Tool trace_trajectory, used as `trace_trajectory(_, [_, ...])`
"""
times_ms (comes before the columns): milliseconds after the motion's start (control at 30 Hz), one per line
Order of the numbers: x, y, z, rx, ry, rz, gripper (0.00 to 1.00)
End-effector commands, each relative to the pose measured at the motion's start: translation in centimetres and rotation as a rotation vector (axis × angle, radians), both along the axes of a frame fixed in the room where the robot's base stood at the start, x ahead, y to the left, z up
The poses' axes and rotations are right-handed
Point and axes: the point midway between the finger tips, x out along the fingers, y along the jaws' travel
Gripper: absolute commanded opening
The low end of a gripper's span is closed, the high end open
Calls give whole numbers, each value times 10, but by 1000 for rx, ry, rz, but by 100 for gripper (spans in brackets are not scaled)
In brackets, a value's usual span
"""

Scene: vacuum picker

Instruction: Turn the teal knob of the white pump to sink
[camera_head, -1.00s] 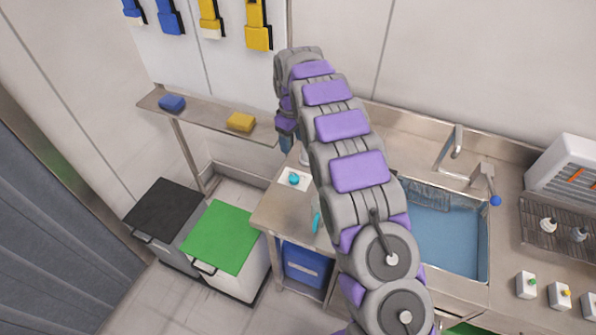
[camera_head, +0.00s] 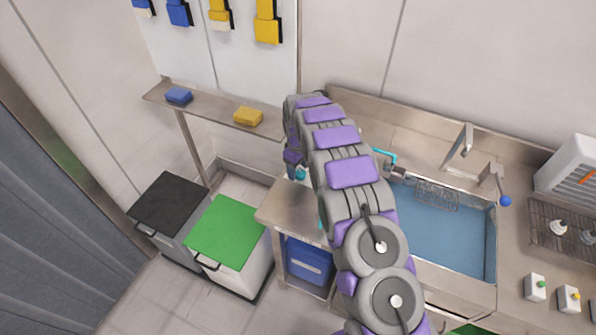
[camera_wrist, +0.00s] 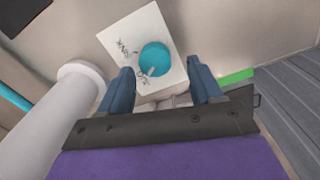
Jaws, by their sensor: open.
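In the wrist view the white pump's top (camera_wrist: 115,50) shows with its round teal knob (camera_wrist: 155,58) just beyond and between my gripper's fingertips. The knob bears a small pale pointer mark, and dark markings too small to read lie on the white face beside it. My gripper (camera_wrist: 163,78) has its two blue fingers apart, one on each side of the knob's near edge, with nothing held. I cannot tell whether they touch the knob. In the head view the knob (camera_head: 300,174) shows just below my gripper (camera_head: 293,170), and my arm hides most of the pump.
A white cylinder (camera_wrist: 70,110) stands close to the left of my gripper in the wrist view. The sink (camera_head: 450,235) is to the right in the head view. A shelf with a blue sponge (camera_head: 179,96) and a yellow sponge (camera_head: 248,116) is at the left, above black and green-lidded bins.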

Motion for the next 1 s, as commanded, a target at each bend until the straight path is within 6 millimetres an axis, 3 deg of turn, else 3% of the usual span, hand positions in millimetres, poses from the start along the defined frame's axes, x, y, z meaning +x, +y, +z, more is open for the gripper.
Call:
trace_trajectory(200, [1,-3,-15,3,-2,-3,65])
trace_trajectory(500, [0,1,-17,-3,-2,-2,65])
trace_trajectory(1000, [0,-2,-16,1,-2,-3,17])
